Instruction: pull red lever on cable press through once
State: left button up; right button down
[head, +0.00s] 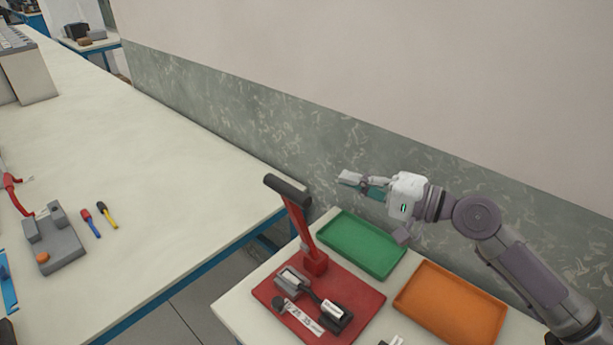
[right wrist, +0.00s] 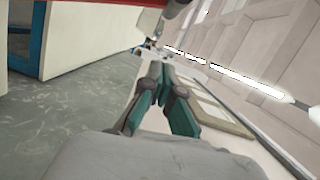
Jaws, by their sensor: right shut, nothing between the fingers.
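The cable press has a red base plate (head: 365,297) on the small table at the lower middle of the head view. Its red lever (head: 301,230) stands nearly upright, leaning a little left, with a dark crosswise handle (head: 288,190) on top. My right gripper (head: 350,178) is to the right of the handle, apart from it, above the green tray near the wall. Its fingers are shut with nothing between them; the closed fingertips also show in the right wrist view (right wrist: 158,68). My left gripper is not in view.
A green tray (head: 345,258) and an orange tray (head: 440,318) lie behind and right of the press. The long workbench (head: 150,150) at left holds another grey device (head: 58,250) with a red lever, and two screwdrivers (head: 92,222). The wall stands close behind.

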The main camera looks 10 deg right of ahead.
jog(key=w+a+p, duration=0.2)
jog(key=a+p, duration=0.3)
jog(key=a, duration=0.3)
jog(key=shift+f, duration=0.35)
jog(key=shift+w+a, duration=0.1)
jog(key=shift+w, duration=0.05)
jog(key=shift+a, duration=0.15)
